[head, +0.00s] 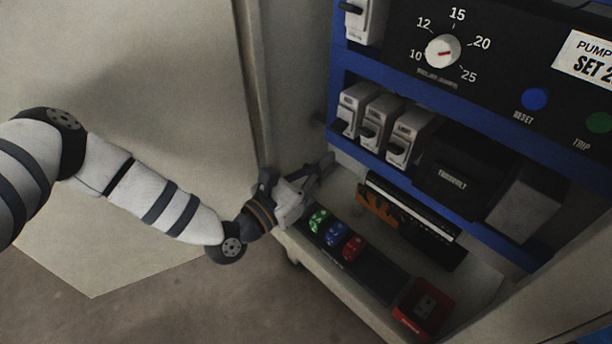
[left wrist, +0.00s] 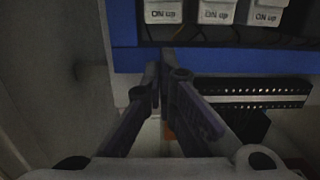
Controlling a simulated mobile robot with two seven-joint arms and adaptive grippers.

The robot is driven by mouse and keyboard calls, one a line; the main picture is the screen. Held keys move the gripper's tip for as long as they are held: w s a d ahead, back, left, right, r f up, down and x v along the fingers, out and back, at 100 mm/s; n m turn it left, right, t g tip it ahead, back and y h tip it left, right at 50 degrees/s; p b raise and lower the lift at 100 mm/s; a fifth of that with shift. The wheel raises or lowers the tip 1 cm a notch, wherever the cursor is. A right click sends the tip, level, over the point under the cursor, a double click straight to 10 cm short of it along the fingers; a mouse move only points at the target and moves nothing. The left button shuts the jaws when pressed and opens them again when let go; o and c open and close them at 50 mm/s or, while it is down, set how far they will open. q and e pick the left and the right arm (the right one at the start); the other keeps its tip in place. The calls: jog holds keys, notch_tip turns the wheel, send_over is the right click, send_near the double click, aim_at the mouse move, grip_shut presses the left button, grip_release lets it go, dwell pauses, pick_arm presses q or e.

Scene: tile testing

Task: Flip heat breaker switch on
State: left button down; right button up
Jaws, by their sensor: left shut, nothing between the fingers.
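Three white breakers stand in a row on the blue-framed panel: the left breaker (head: 354,104), the middle breaker (head: 380,120) and the right breaker (head: 407,136). Each has a dark lever low on its front. Their name labels are too small to read, so I cannot tell which is heat. My right gripper is not in view.
A blue rail (head: 370,158) runs under the breakers. A terminal strip (head: 415,208) and an orange part (head: 375,207) lie below. Green (head: 319,220), blue (head: 336,234) and red (head: 353,247) knobs sit near the cabinet's lower edge. The cabinet's left wall (head: 290,90) is close to my gripper.

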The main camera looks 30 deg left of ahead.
aim_at(339, 126)
pick_arm(q)
jog(key=r, duration=0.2)
jog(key=w+r+p, duration=0.1)
jog(key=r, duration=0.1)
jog(key=shift+d, duration=0.2)
dwell(0.3)
jog(key=shift+s+r+g+p, duration=0.1)
jog(key=shift+r+g+p, duration=0.15)
jog(key=shift+p, duration=0.45)
jog(key=shift+a+g+p, duration=0.1)
jog(key=shift+g+p, duration=0.15)
jog(key=shift+p, duration=0.15)
